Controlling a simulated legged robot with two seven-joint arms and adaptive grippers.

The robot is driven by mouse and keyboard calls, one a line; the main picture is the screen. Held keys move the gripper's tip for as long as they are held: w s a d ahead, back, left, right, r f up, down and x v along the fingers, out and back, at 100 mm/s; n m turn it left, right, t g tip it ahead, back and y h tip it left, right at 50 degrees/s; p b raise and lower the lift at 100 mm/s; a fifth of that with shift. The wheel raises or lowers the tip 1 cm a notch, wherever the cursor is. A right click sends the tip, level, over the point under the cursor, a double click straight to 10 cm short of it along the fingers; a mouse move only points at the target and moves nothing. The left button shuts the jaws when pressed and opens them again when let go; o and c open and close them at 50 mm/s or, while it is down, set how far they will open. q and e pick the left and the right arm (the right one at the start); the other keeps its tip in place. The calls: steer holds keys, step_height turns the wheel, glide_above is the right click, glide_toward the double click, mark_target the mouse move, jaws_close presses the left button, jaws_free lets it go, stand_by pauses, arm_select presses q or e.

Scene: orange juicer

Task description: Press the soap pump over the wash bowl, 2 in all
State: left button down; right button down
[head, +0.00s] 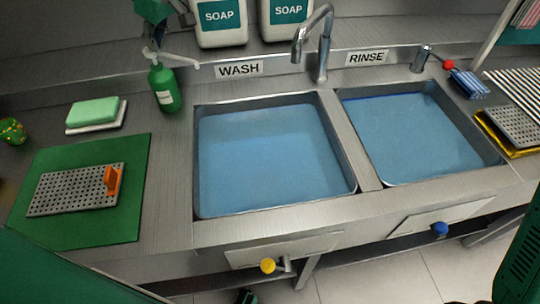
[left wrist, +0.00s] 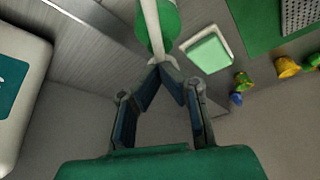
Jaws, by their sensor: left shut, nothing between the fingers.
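The green soap bottle (head: 165,88) stands upright at the left of the wash bowl (head: 270,150). Its white pump spout (head: 178,58) points right, towards the bowl. My left gripper (head: 154,46) comes from the back, at the bottle's top. In the left wrist view the shut, empty fingers of my left gripper (left wrist: 165,68) meet close by the white pump part (left wrist: 152,28), with the green bottle (left wrist: 165,15) beyond. I cannot tell whether they touch it. My right gripper is not in view.
Two soap jugs (head: 220,25) stand behind the wash bowl. A tap (head: 321,50) rises between the bowls. The rinse bowl (head: 415,135) is at the right. A green sponge (head: 93,111) and a green mat (head: 120,215) with a perforated plate (head: 70,190) lie left.

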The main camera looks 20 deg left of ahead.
arm_select(q)
steer(key=shift+d+f, duration=0.15)
steer(key=shift+f, duration=0.15)
steer(key=shift+a+f+b, duration=0.3)
steer(key=shift+a+f, duration=0.15)
steer(key=shift+a, duration=0.4)
steer(key=shift+s+a+f, duration=0.15)
steer(key=shift+a, duration=0.45)
steer(key=shift+p+v, duration=0.65)
steer(key=shift+v, duration=0.15)
steer(key=shift+p+v, duration=0.65)
steer(key=shift+v, duration=0.3)
steer(key=shift+a+r+p, duration=0.15)
steer(key=shift+r+p, duration=0.25)
steer(key=shift+r, duration=0.1)
steer(key=shift+a, duration=0.15)
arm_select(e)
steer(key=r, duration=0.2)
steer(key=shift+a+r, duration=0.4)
